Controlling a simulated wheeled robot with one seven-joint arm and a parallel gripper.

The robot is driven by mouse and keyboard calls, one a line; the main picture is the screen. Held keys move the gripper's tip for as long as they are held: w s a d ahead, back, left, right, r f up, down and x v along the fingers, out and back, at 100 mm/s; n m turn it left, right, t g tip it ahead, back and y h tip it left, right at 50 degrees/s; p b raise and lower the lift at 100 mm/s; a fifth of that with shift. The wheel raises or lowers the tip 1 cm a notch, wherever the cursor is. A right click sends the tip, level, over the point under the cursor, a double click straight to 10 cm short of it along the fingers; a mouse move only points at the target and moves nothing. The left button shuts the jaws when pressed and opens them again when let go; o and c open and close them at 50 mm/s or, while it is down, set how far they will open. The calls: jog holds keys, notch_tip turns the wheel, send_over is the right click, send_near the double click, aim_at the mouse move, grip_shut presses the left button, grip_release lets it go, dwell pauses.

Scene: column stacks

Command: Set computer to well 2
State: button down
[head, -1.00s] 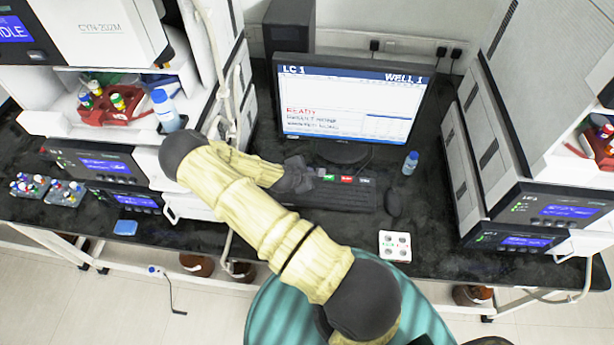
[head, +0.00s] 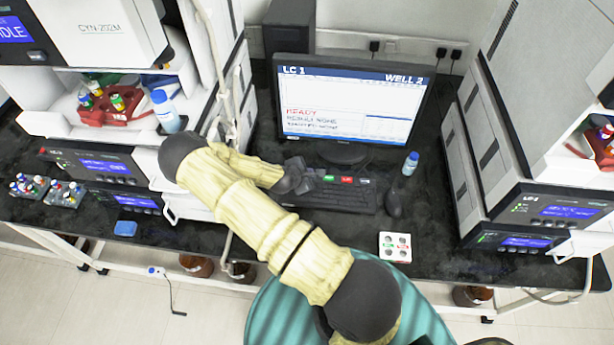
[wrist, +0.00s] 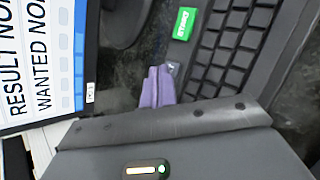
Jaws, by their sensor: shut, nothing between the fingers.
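The computer monitor (head: 350,100) stands at the back centre and reads "LC 1" at top left and "WELL 2" at top right, with a red "READY" line below. Part of its screen also shows in the wrist view (wrist: 45,65). The black keyboard (head: 340,197) lies in front of it, with green, red and dark keys along its back edge. In the wrist view the green key (wrist: 184,23) reads "START". My gripper (head: 305,183) is over the keyboard's left end. Its purple fingertips (wrist: 158,85) are shut and empty, beside a small grey key (wrist: 174,68); I cannot tell whether they touch it.
A mouse (head: 394,203) and a blue-capped bottle (head: 410,163) are right of the keyboard. A white block with several round holes (head: 395,247) lies near the bench's front edge. Instrument stacks stand left (head: 95,165) and right (head: 545,205). Vial racks (head: 65,195) sit far left.

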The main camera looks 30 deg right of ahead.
jog(key=shift+r+p, duration=0.3)
jog(key=shift+r, duration=0.3)
jog(key=shift+r, duration=0.1)
jog(key=shift+r+p, duration=1.8)
jog(key=shift+r, duration=0.65)
jog(key=shift+a, duration=0.1)
